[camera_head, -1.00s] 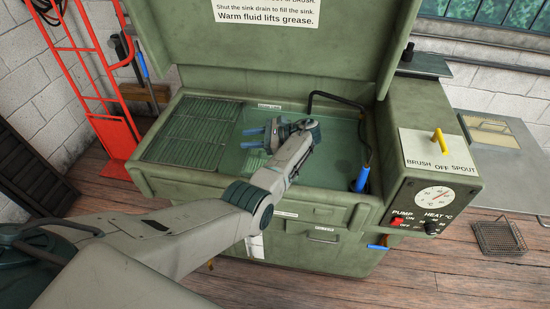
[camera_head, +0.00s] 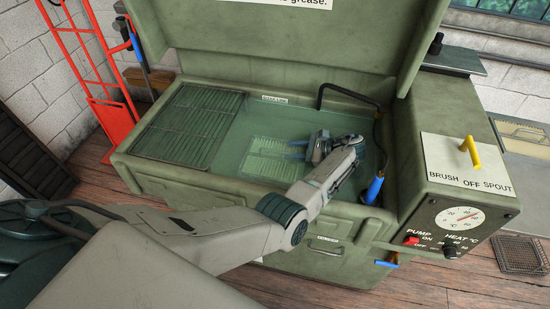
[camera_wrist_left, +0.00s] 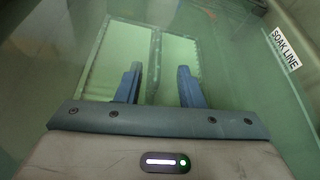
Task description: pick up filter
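A flat, pale green rectangular piece, which I take to be the filter (camera_head: 268,160), lies under the fluid in the green sink (camera_head: 238,141). In the left wrist view the filter (camera_wrist_left: 114,62) shows as a frame with two panels and a dividing bar. My left gripper (camera_head: 297,149) is over the filter's right part in the head view. In the left wrist view its two blue fingers (camera_wrist_left: 159,80) are apart, on either side of the dividing bar, with nothing held. How far the fingertips are above the filter is unclear. My right gripper is not in view.
A slatted rack (camera_head: 188,124) covers the sink's left part. A black hose with a blue-handled end (camera_head: 375,189) is at the sink's right. The raised lid (camera_head: 290,40) stands behind. A control box (camera_head: 460,195) adjoins on the right.

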